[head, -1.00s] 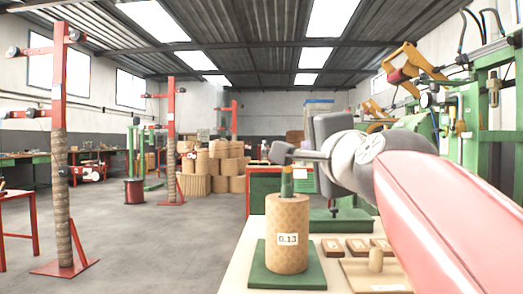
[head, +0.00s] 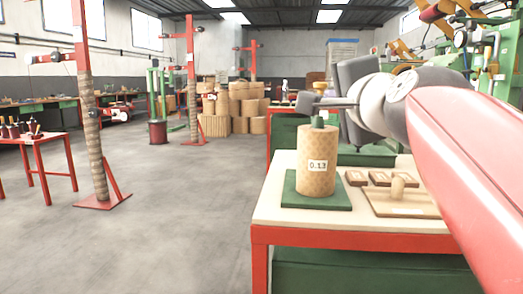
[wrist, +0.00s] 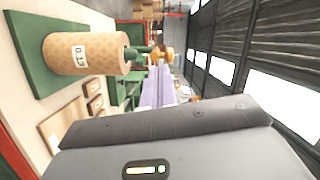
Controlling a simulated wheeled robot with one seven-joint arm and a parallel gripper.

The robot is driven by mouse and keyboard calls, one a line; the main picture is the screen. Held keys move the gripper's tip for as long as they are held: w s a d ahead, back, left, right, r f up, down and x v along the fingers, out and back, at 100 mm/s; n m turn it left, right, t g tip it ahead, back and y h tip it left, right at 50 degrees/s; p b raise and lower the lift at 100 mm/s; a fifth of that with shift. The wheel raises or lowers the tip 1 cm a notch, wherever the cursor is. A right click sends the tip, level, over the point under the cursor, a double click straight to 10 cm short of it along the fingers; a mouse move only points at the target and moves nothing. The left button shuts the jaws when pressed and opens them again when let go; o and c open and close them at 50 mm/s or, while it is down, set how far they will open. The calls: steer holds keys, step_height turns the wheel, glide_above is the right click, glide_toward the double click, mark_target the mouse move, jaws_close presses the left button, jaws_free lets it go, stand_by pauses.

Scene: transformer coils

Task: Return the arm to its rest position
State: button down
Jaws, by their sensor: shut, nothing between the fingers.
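My gripper (head: 306,103) reaches in from the right of the head view, its dark fingers pointing left. In the head view the fingers appear just above the post of the tan coil (head: 317,160) labelled 0.13. The coil stands upright on a green square base (head: 298,201). In the wrist view my fingers (wrist: 158,85) are together with nothing held. That view is turned sideways, and the coil (wrist: 85,53) lies to the left of the fingers, apart from them. My pink arm covers the right side of the head view.
The coil's base rests on a red-edged workbench (head: 290,230). Green machinery (head: 495,70) stands at far right. Open floor (head: 190,220) lies left of the bench.

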steer(key=s+f+n+g+p, duration=0.2)
steer(key=s+f+n+g, duration=0.2)
steer(key=f, duration=0.7)
steer(key=s+f+n+g+h+p, duration=0.1)
steer(key=s+f+n+g+p, duration=0.1)
steer(key=s+f+n+g, duration=0.2)
steer(key=s+f+n+g+p, duration=0.2)
steer(key=s+f, duration=0.7)
steer(key=f, duration=1)
steer(key=d+n+g, duration=0.1)
steer(key=n+g, duration=0.1)
steer(key=n, duration=0.2)
steer(key=shift+h, duration=0.3)
steer(key=shift+s, duration=0.1)
